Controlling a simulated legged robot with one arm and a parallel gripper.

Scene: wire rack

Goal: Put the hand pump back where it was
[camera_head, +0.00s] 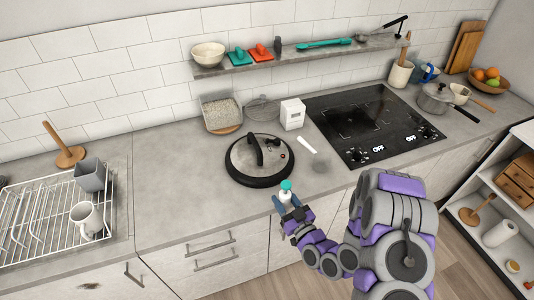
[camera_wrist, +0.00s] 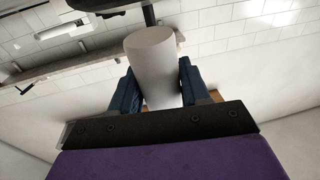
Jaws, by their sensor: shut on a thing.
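My gripper (camera_head: 283,200) is in front of the counter's front edge, below the black-rimmed lidded pan. It is shut on a small pale thing with a teal top, which I take to be the hand pump (camera_head: 286,186). In the wrist view the pale grey cylinder of the hand pump (camera_wrist: 153,62) sits between the two blue fingers of my gripper (camera_wrist: 160,88). A dark stem and a wide dark shape show beyond its far end. Its lower part is hidden by my gripper.
The lidded pan (camera_head: 260,160) stands on the grey counter (camera_head: 180,185). A wire rack (camera_head: 40,215) with a white mug (camera_head: 86,218) and grey cup (camera_head: 89,175) is at left. A black cooktop (camera_head: 365,120) is at right. A wall shelf (camera_head: 300,55) holds utensils. The counter left of the pan is clear.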

